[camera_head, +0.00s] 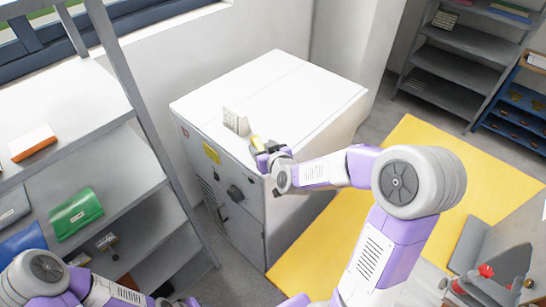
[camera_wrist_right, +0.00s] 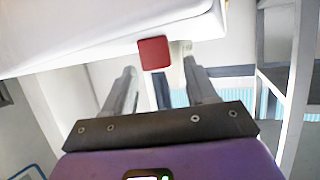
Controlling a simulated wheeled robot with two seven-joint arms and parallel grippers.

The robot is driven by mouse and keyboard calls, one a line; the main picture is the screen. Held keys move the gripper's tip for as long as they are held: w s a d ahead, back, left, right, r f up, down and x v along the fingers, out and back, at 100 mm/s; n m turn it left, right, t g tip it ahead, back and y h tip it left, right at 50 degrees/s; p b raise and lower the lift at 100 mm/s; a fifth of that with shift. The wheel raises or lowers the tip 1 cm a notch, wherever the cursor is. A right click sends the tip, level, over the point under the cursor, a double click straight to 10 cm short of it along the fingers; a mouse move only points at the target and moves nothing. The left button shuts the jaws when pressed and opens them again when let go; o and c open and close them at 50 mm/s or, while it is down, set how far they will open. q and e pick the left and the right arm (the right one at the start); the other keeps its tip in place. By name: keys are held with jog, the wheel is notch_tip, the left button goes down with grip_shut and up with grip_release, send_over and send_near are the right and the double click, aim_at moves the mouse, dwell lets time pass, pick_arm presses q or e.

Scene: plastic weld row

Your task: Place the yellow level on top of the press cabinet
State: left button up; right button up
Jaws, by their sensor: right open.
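The press cabinet (camera_head: 290,90) is a large white box with a flat top and a grey front. A small yellow piece, which looks like the yellow level (camera_head: 256,143), shows at the top's front edge, right against my right gripper (camera_head: 263,152). The gripper partly hides it, and I cannot tell whether it rests on the top. In the right wrist view my right gripper (camera_wrist_right: 160,85) is open. A red square piece (camera_wrist_right: 153,54) shows just beyond its fingers, against the cabinet's white edge (camera_wrist_right: 100,30); I cannot tell what it belongs to. My left arm is at the lower left; its jaws are unclear.
A small white card-like object (camera_head: 235,121) stands on the cabinet top near the front edge. The rest of the top is clear. A grey shelf (camera_head: 120,170) with a green case (camera_head: 76,214) stands close at left. A yellow floor area (camera_head: 420,160) lies at right.

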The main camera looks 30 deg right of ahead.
jog(key=b+v, duration=0.2)
jog(key=v, duration=0.8)
dwell(0.4)
